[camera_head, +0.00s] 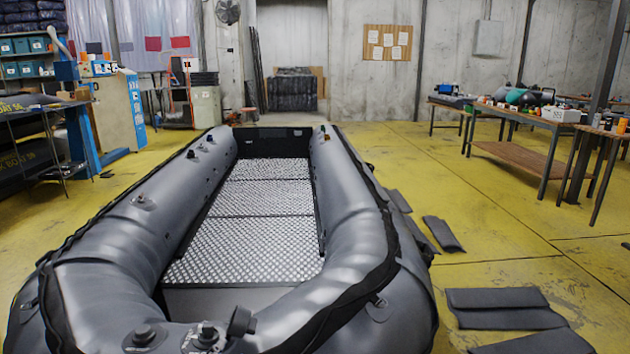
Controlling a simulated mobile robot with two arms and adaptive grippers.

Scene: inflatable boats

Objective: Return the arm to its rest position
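Dark folded pads (497,299) lie on the yellow floor to the boat's right. Workbenches (520,117) with bottles and boxes stand at the right. Shelves and a blue machine (82,140) stand at the left. The yellow floor at the right (430,165) is mostly clear.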

